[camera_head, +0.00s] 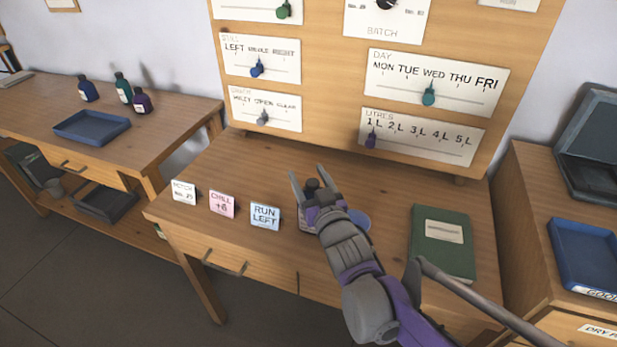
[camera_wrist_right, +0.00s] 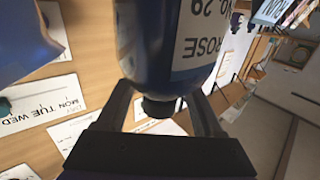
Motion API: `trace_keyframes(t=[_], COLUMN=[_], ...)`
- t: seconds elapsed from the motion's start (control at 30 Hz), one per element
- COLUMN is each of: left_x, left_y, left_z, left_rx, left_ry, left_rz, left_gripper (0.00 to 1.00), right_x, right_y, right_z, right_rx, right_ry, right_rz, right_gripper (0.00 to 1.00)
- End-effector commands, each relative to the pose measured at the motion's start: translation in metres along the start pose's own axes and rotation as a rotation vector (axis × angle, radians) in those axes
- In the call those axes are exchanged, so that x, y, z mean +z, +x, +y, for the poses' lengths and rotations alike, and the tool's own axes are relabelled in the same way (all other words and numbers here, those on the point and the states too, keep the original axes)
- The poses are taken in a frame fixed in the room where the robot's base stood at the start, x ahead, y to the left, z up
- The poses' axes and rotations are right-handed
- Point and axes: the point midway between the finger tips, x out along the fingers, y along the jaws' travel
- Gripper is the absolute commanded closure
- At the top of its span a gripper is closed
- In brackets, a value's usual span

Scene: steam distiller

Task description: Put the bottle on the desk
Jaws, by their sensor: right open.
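A dark blue bottle with a white label reading "ROSE No. 29" fills the upper middle of the right wrist view (camera_wrist_right: 150,45). In the head view its dark top (camera_head: 312,184) shows at my right gripper (camera_head: 308,177), and the gripper hides most of its body. It appears to stand on the desk (camera_head: 265,170). My right gripper is open, with its fingers on either side of the bottle's neck. Whether they touch it I cannot tell. A round blue piece (camera_head: 358,220) shows just right of the gripper, partly hidden. My left gripper is out of view.
Small cards, including a "RUN LEFT" card (camera_head: 265,215) and a pink card (camera_head: 222,205), stand left of the gripper. A green book (camera_head: 442,255) lies to the right. A control panel (camera_head: 340,75) rises behind. Several bottles and a blue tray (camera_head: 92,127) are on the left table.

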Motion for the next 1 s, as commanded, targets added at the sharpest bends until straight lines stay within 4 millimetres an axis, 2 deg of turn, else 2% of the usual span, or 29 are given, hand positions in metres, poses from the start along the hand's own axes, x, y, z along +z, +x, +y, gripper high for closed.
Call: trace_keyframes(t=[0.17, 0.4, 0.53, 0.7, 1.0], left_x=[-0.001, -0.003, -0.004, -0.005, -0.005], left_y=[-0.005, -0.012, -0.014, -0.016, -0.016], left_z=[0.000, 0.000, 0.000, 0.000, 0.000], left_rx=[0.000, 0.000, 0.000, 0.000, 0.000], left_ry=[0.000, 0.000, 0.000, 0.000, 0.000], left_rz=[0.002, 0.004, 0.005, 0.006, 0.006], left_gripper=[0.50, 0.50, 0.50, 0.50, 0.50], right_x=[-0.001, -0.001, -0.001, 0.000, 0.000], right_y=[-0.029, -0.082, -0.103, -0.117, -0.120], right_z=[0.000, 0.000, 0.000, 0.000, 0.000], right_rx=[0.000, 0.001, 0.001, 0.000, 0.000], right_ry=[-0.001, -0.002, -0.002, -0.001, 0.000], right_rz=[0.000, 0.000, 0.000, 0.000, 0.000], right_gripper=[0.31, 0.31, 0.31, 0.31, 0.31])
